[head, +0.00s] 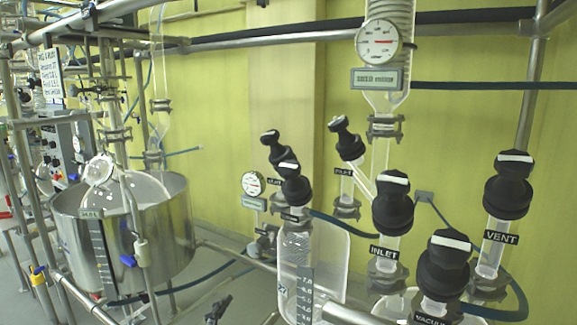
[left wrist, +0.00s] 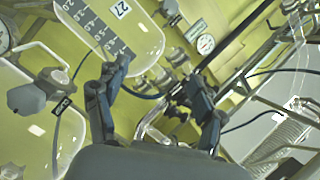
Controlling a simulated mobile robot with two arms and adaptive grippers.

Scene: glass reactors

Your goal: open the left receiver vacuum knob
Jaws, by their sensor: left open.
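The left receiver (head: 297,272) is a clear graduated glass vessel marked 27, with black white-barred knobs above it. The front knob (head: 293,184) stands over its neck; its label is too small to read surely, so I cannot tell if it is the vacuum knob. Another black knob (head: 274,148) is just behind. The receiver's scale also shows in the left wrist view (left wrist: 98,30). My left gripper (left wrist: 156,75) is open and empty, its two dark fingers apart below the receiver glass. Dark fingertips, apparently its own, show low in the head view (head: 218,308), left of the receiver.
At right stand black knobs labelled INLET (head: 393,203), VACUUM (head: 444,265) and VENT (head: 507,185). A round gauge (head: 378,42) hangs above. A steel vessel (head: 125,235) stands at left. Metal rails and blue hoses run around the receivers.

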